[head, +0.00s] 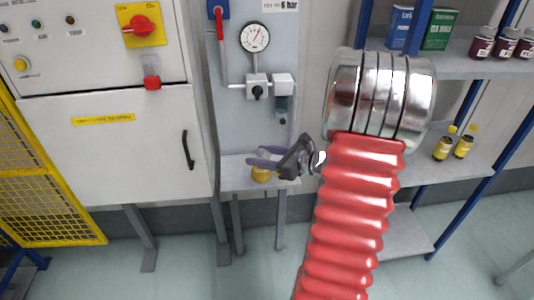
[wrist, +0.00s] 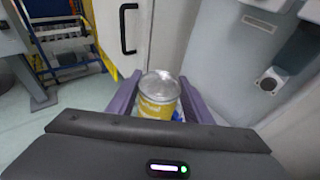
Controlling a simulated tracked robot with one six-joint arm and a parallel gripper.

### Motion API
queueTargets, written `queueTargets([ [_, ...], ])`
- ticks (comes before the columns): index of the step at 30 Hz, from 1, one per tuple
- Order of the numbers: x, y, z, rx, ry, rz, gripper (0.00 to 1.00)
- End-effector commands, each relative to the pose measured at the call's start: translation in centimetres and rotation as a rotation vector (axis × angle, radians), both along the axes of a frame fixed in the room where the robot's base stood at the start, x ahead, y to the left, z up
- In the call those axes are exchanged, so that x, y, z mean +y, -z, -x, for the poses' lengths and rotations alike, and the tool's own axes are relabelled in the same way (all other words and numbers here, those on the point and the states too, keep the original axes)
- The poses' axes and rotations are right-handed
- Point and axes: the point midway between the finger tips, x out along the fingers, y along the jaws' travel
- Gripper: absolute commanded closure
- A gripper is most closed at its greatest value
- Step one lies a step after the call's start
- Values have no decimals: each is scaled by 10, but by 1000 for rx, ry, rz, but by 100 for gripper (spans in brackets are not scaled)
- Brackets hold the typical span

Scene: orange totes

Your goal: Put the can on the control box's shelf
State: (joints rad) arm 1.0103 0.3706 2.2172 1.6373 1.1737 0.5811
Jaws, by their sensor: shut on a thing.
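The yellow can (wrist: 158,98) with a silver lid stands upright between the two purple fingers of my gripper (wrist: 160,84) in the wrist view. My gripper (head: 251,168) is shut on it; in the head view the yellow can (head: 261,175) shows just below the fingers, partly hidden by them. A pale grey shelf (head: 233,180) juts from the grey panel with the gauge, beside the white control cabinet (head: 145,155). The can is at this shelf, over its front part. I cannot tell whether its base touches the shelf.
A pressure gauge (head: 255,37) and small valve fittings (head: 257,86) are on the panel above the shelf. The cabinet has a black door handle (head: 187,150). A blue rack (head: 478,75) with boxes and bottles stands at right, and a yellow mesh guard (head: 45,185) at left.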

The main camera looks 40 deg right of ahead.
Motion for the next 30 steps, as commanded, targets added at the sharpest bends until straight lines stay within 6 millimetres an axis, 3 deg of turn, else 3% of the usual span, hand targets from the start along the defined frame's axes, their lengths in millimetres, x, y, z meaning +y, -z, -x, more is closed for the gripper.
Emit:
queueTargets([
  [8, 29, 23, -19, 2, -100, -2, 91],
  [14, 64, 48, -35, 3, -196, -2, 91],
  [17, 91, 66, -45, 4, -261, -3, 91],
  [22, 155, 106, -60, 3, -402, -7, 91],
  [30, 253, 161, -62, 1, -590, -6, 91],
])
